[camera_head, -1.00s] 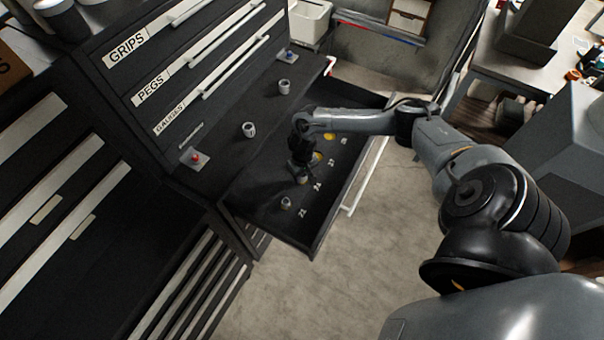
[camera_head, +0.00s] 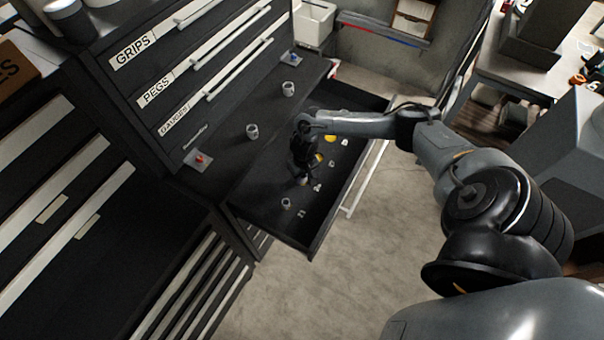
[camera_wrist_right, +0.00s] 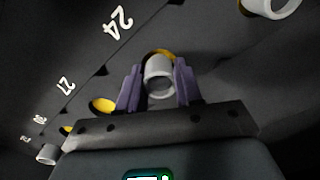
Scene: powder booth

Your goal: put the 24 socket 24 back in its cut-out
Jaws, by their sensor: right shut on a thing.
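My right gripper (camera_head: 303,178) reaches down into the open drawer (camera_head: 270,222), beside the printed label 24 (camera_wrist_right: 118,22). Its purple fingers (camera_wrist_right: 158,86) are shut on a light grey, hollow socket (camera_wrist_right: 158,76), the 24 socket, seen between them. A yellow cut-out (camera_wrist_right: 160,53) shows partly behind the socket's far rim. The socket hides the rest of it, and I cannot tell whether the socket's lower end is inside it. In the head view the gripper hides most of the socket. My left gripper is not in view.
Another socket (camera_head: 286,203) stands in the drawer near label 21; one also shows in the wrist view (camera_wrist_right: 270,6). Empty yellow cut-outs (camera_head: 330,138) lie farther back. Two sockets (camera_head: 252,131) (camera_head: 289,89) stand on the cabinet ledge, beside a red button (camera_head: 199,159).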

